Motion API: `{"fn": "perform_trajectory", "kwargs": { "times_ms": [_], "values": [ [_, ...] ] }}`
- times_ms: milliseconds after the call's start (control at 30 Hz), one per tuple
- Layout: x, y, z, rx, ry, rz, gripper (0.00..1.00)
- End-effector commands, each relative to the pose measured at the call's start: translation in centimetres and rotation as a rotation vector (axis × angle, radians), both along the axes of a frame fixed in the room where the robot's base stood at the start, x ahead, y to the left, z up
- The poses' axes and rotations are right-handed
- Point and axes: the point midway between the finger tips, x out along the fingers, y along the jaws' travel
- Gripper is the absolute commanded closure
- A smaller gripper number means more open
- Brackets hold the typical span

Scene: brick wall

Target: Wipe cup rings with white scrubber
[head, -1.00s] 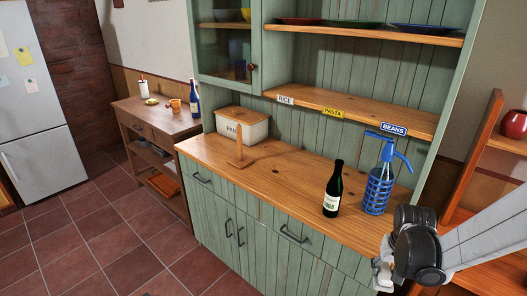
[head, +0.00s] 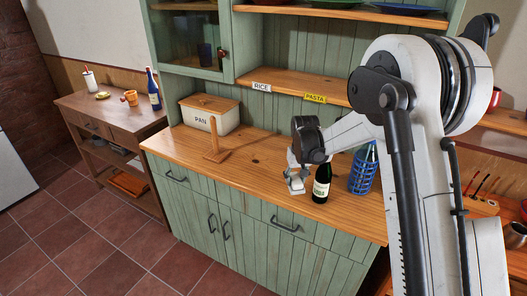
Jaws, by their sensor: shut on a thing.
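My gripper (head: 295,184) hangs low over the front part of the wooden counter (head: 240,178), left of the dark wine bottle. It is shut on a small pale block at its tip, which I take to be the white scrubber (head: 295,188); the block is small and partly merges with the pale fingers. I cannot tell whether it touches the counter. I cannot make out cup rings on the wood; a few small dark marks look like knots. My arm hides the right part of the counter.
A green wine bottle (head: 322,182) stands close right of my gripper, with a blue-caged siphon bottle (head: 362,172) behind it. The counter between stand and gripper is clear.

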Motion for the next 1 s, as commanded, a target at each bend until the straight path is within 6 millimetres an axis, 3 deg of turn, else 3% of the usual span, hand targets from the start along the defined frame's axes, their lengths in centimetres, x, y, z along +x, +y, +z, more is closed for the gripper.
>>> {"fn": "perform_trajectory", "kwargs": {
  "times_ms": [33,200,400,633,1000],
  "values": [
    [2.0,1.3,-0.5,0.000,0.000,0.012,0.90],
    [7.9,5.8,0.1,0.000,0.000,0.052,0.90],
    [12.4,10.7,1.3,0.000,0.000,0.092,0.90],
    [14.4,13.5,2.3,0.000,0.000,0.115,0.90],
    [14.6,14.0,0.9,0.000,0.000,0.120,0.90]
  ]
}}
